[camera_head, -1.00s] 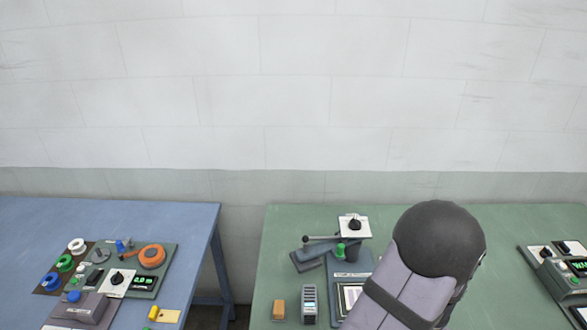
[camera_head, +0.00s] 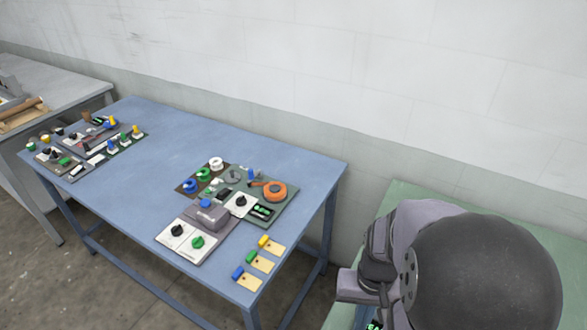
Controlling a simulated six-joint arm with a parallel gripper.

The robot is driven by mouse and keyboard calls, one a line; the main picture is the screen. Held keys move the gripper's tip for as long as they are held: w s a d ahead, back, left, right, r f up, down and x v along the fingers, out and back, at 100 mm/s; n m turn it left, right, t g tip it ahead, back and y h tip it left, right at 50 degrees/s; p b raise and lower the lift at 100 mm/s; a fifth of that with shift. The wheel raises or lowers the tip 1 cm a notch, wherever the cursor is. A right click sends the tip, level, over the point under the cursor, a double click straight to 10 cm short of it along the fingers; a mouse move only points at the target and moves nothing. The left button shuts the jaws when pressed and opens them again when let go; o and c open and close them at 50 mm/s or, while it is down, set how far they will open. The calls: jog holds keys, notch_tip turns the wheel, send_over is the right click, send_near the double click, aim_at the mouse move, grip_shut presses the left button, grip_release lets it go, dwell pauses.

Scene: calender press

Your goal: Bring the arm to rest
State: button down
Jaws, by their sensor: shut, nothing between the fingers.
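My arm (camera_head: 480,270) fills the lower right of the head camera view, with a large dark rounded joint and pale lilac links. It is above the green table (camera_head: 545,240) and hides much of it. My gripper's fingers cannot be made out in this view.
A blue table (camera_head: 150,170) stands in the middle, bearing a control panel with an orange handwheel (camera_head: 275,191), a grey block (camera_head: 207,215) and several yellow tags (camera_head: 262,262). A second panel group (camera_head: 95,135) is at its far left. A grey table (camera_head: 60,100) stands beyond. A pale wall (camera_head: 400,90) rises behind.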

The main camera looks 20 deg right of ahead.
jog(key=w+a+r+n+t, duration=0.1)
jog(key=w+a+r+n, duration=0.1)
jog(key=a+n, duration=0.3)
jog(key=w+a, duration=0.1)
jog(key=a, duration=0.2)
jog(key=shift+w+a, duration=0.3)
jog(key=shift+a, duration=0.05)
jog(key=c, duration=1.5)
grip_release()
jog(key=o, duration=0.5)
jog(key=shift+d, duration=0.1)
jog(key=o, duration=1)
jog(key=shift+s+d+r+m+p, duration=0.1)
jog(key=shift+d+r+m+p, duration=0.2)
jog(key=shift+d+r+p, duration=0.2)
jog(key=shift+d+r+m+p, duration=0.25)
jog(key=shift+d+m+p, duration=0.1)
jog(key=shift+d, duration=0.2)
jog(key=s+d+r+m+p, duration=0.1)
jog(key=d+r+m+p, duration=0.2)
jog(key=m, duration=1)
jog(key=s+d+r+m+p, duration=0.1)
jog(key=d+r+m+p, duration=0.2)
jog(key=d+m, duration=0.7)
jog(key=r+m, duration=0.1)
jog(key=m, duration=0.1)
jog(key=shift+d+m, duration=0.15)
jog(key=shift+m, duration=0.2)
